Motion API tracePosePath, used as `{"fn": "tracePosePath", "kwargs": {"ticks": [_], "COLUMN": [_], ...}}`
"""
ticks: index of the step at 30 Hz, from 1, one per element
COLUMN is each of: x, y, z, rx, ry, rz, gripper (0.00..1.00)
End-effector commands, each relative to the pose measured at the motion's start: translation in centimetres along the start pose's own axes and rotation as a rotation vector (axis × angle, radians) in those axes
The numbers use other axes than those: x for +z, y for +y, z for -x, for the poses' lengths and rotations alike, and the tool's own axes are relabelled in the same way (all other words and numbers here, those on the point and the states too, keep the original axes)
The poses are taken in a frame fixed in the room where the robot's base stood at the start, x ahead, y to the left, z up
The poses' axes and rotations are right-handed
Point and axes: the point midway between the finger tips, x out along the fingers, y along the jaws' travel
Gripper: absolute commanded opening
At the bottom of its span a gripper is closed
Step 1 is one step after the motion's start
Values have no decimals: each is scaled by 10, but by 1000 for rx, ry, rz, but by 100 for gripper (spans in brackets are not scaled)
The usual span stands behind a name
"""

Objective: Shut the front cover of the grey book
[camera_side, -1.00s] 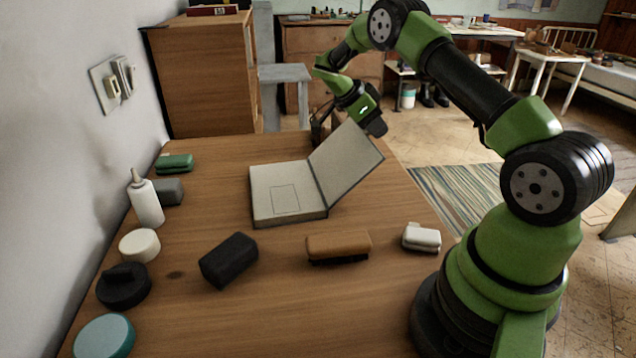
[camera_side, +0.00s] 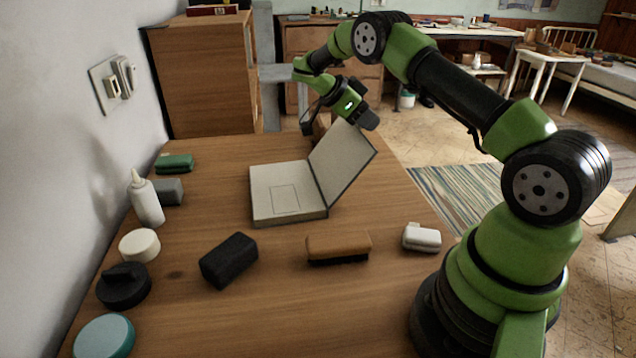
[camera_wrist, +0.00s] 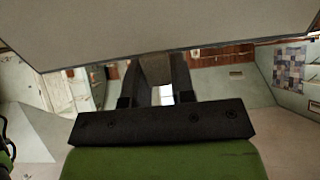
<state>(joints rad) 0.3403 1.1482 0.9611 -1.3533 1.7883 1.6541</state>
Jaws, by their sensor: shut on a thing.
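The grey book (camera_side: 285,178) lies open on the table, its pale inner face up with a thin rectangle marked on it. Its front cover (camera_side: 343,163) stands up on the right side, leaning outward to the right. My gripper (camera_side: 352,121) is at the cover's upper far edge and is shut on it. In the wrist view the cover (camera_wrist: 160,22) fills the top as a broad grey panel, and my gripper (camera_wrist: 160,62) meets its edge. The fingertips are partly hidden behind the cover in the side view.
A brown brush (camera_side: 338,246), a black block (camera_side: 229,260) and a white case (camera_side: 421,237) lie in front of the book. A white bottle (camera_side: 145,198), a green item (camera_side: 175,163) and round items stand along the left wall. The table left of the book is mostly clear.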

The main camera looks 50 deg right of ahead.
Motion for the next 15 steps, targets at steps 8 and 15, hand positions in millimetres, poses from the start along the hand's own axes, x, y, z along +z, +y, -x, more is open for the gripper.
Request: {"fn": "tracePosePath", "kwargs": {"ticks": [8, 15], "x": [1, 0], "y": [0, 0], "z": [10, 10], "rx": [0, 1], "ry": [53, 55], "rz": [0, -1], "gripper": [4, 4]}}
